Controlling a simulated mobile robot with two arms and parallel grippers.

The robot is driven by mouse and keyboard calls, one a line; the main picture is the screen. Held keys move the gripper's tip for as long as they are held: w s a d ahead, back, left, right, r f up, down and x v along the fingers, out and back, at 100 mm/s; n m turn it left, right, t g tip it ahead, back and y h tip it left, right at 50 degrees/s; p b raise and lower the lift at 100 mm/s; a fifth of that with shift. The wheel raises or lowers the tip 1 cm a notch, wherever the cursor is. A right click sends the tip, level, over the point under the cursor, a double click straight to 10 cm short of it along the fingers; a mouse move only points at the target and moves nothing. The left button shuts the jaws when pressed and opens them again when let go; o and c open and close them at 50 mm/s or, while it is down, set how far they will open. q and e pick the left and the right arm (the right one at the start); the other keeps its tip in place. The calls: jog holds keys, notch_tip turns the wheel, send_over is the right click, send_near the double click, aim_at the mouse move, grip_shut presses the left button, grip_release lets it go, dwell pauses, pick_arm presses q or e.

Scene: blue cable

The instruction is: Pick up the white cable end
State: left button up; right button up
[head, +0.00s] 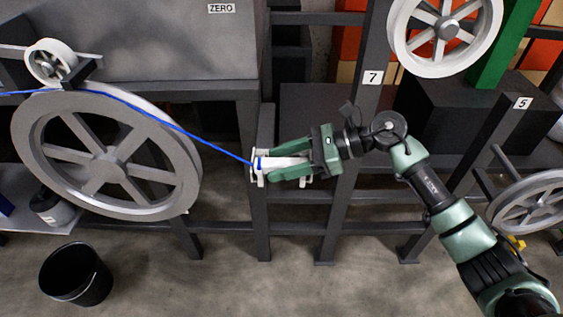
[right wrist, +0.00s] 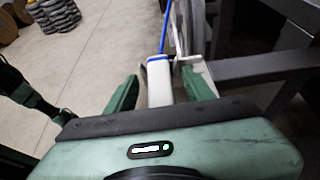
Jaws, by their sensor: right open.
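The white cable end (head: 284,163) sits at a small white holder (head: 257,168) on a dark post, with the blue cable (head: 200,139) running up and left from it. My right gripper (head: 280,165) is open, with one green finger on each side of the white end. In the right wrist view the white end (right wrist: 160,80) stands between the spread fingers (right wrist: 162,92), with visible gaps on both sides. The blue cable (right wrist: 165,32) leads away from its blue-ringed tip. My left gripper does not show.
The cable passes over a large grey wheel (head: 28,150) and by a small white wheel (head: 41,48) at left. A white wheel (head: 407,30) is at upper right, another grey wheel (head: 500,212) at right. A black bin (head: 76,275) stands on the floor. Dark frame posts surround the holder.

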grip_shut()
jog(key=shift+r, duration=0.1)
